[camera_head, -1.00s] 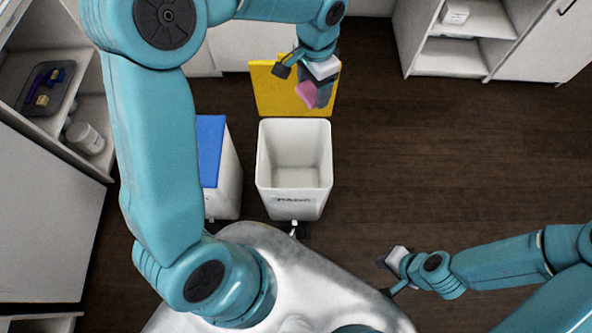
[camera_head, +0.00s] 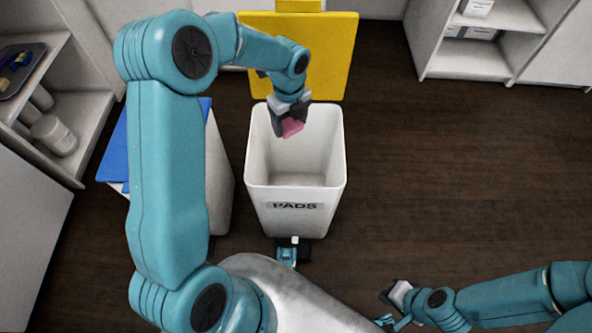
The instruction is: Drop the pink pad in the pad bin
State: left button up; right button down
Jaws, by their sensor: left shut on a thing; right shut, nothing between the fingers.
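The pink pad (camera_head: 292,127) is held between the fingers of my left gripper (camera_head: 288,129). The gripper points down over the far part of the pad bin's opening. The pad bin (camera_head: 292,212) is white, stands upright on the floor and carries a label reading PADS. Its yellow lid (camera_head: 330,60) stands open behind it. The inside that shows looks empty. My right gripper (camera_head: 384,303) is shut and empty, low in the picture to the right of the bin.
A white bin with a blue lid (camera_head: 113,160) stands just left of the pad bin, partly behind my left arm. Shelves with a white jar (camera_head: 54,135) are at the left. A shelf unit (camera_head: 468,58) is at the upper right. The dark wooden floor on the right is clear.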

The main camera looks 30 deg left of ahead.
pick_arm(q)
notch_tip(320, 180, down, 6)
jog(key=b, duration=0.4)
jog(key=shift+r+b, duration=0.25)
jog(key=shift+b, duration=0.05)
jog(key=o, duration=1)
jog(key=shift+o, duration=0.2)
notch_tip(320, 180, up, 16)
jog(key=p, duration=0.6)
jog(key=shift+r, duration=0.25)
